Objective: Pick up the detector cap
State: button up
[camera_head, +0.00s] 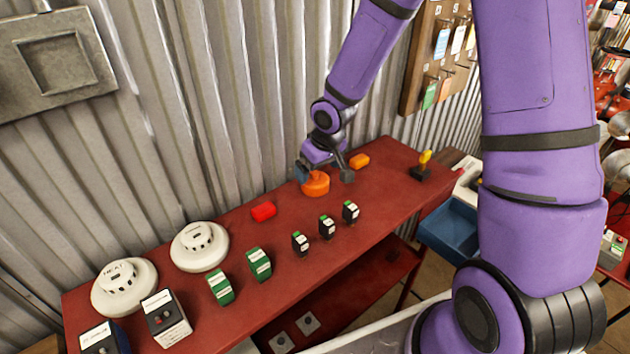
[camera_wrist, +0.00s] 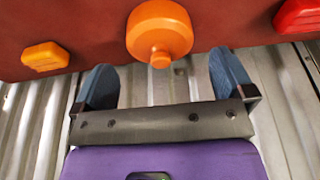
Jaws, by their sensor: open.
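The detector cap appears to be the round orange piece (camera_head: 316,184) on the red bench (camera_head: 388,200), below my gripper (camera_head: 324,173). In the wrist view the orange cap (camera_wrist: 160,28) shows a small round knob toward me. My gripper (camera_wrist: 163,76) is open and empty, its two blue-grey fingers spread wide.
A smaller orange block (camera_head: 359,161) and a red piece (camera_head: 263,211) lie to either side. Small black-and-green devices (camera_head: 327,227) stand toward the front edge. White detectors (camera_head: 200,246) sit at the left. A corrugated wall (camera_head: 215,110) rises close behind the bench.

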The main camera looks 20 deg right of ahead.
aim_at(315, 173)
jog(key=x, duration=0.3)
jog(key=shift+w+a+f, duration=0.15)
jog(key=shift+w, duration=0.2)
jog(key=shift+w+f, duration=0.2)
jog(key=shift+f, duration=0.45)
jog(key=c, duration=0.8)
